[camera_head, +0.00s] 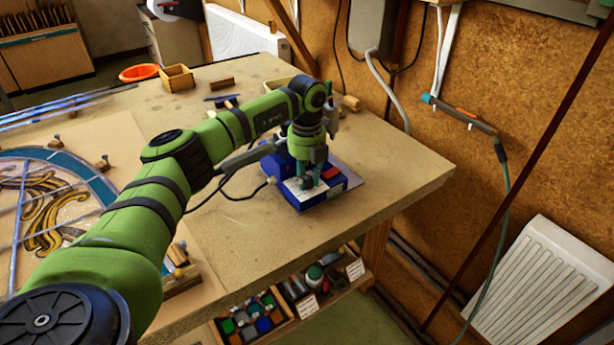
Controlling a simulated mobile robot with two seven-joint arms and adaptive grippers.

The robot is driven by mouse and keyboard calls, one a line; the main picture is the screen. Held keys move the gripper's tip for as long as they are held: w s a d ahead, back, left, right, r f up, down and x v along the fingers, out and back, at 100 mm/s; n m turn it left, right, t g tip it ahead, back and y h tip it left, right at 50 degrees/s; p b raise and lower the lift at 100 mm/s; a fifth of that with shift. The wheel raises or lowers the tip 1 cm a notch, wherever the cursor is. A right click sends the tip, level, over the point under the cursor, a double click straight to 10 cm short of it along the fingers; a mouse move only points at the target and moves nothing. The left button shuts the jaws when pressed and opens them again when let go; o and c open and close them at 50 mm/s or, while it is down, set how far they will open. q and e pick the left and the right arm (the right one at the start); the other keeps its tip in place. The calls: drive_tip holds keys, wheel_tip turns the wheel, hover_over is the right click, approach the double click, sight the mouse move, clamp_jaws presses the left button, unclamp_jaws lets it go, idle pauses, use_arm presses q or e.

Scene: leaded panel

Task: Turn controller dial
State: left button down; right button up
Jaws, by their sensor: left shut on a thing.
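The controller (318,199) is a blue box with a pale top face and a red part, near the right end of the workbench. My left arm reaches in from the left over the bench. My left gripper (308,184) points down at the controller's top face and is shut on the dial. The dial itself is mostly hidden by the fingers. My right gripper is not in view.
The workbench (250,235) carries a leaded glass panel (62,205) at the left. An orange bowl (138,73) and a small wooden box (177,78) stand at the back. A dark cable (238,197) runs from the controller. The bench front is clear.

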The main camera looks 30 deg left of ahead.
use_arm(q)
drive_tip(key=m, duration=0.5)
drive_tip(key=shift+m+b, duration=0.3)
drive_tip(key=m, duration=0.4)
drive_tip(key=shift+m, duration=0.3)
drive_tip(key=m+b, duration=0.1)
drive_tip(key=m, duration=0.9)
drive_tip(key=c, duration=1)
unclamp_jaws()
drive_tip(key=shift+o, duration=0.2)
drive_tip(key=shift+r, duration=0.1)
